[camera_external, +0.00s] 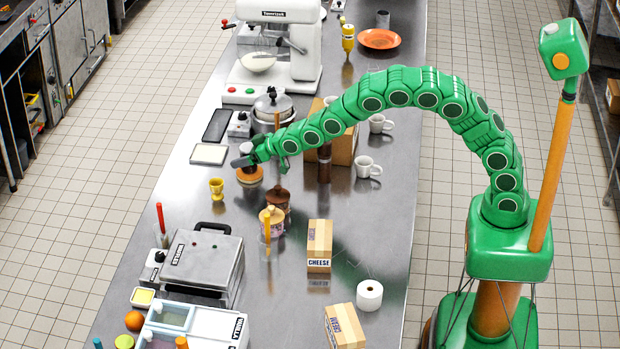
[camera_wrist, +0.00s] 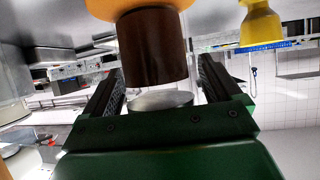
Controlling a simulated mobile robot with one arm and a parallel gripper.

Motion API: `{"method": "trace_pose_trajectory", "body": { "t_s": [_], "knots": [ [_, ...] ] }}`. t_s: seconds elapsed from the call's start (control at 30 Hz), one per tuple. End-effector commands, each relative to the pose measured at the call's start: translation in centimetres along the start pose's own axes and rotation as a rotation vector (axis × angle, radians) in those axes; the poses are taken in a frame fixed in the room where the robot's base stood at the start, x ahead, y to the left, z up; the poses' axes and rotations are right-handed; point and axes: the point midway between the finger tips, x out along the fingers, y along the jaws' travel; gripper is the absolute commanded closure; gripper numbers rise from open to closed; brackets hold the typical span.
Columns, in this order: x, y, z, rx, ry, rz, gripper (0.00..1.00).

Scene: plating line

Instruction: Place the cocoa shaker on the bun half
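The cocoa shaker is a dark brown cylinder with a silvery cap; in the wrist view the shaker (camera_wrist: 152,50) sits between my fingers. In the external view the shaker (camera_external: 246,148) is partly hidden by my gripper. The orange-brown bun half (camera_external: 250,175) is directly under it on the steel counter, and the bun half (camera_wrist: 98,6) also shows at the top edge of the wrist view. The shaker's far end appears to meet the bun. My gripper (camera_external: 244,160) is around the shaker, its fingers apart, with a narrow gap visible at the right side in the wrist view.
A yellow egg cup (camera_external: 217,187) stands left of the bun. A brown pot (camera_external: 278,197) and a tub (camera_external: 271,217) stand in front. A steel pot (camera_external: 274,104), a white scale (camera_external: 209,154) and a dark cylinder (camera_external: 324,163) are nearby. The counter left of the cheese box (camera_external: 319,240) has some free room.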

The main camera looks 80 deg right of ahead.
Motion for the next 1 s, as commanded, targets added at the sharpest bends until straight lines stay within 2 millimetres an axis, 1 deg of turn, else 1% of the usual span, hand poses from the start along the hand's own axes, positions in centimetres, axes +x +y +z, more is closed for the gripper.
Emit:
{"method": "trace_pose_trajectory", "body": {
  "t_s": [0.27, 0.47, 0.67, 1.0],
  "knots": [
    [-0.1, 0.0, -0.1, 0.0, 0.0, 0.0, 0.09],
    [-0.7, 0.0, -0.3, 0.0, 0.001, 0.0, 0.09],
    [-2.2, -0.1, -0.3, -0.002, 0.0, 0.0, 0.09],
    [-5.7, 0.0, -0.3, 0.0, 0.0, 0.0, 0.09]
  ]
}}
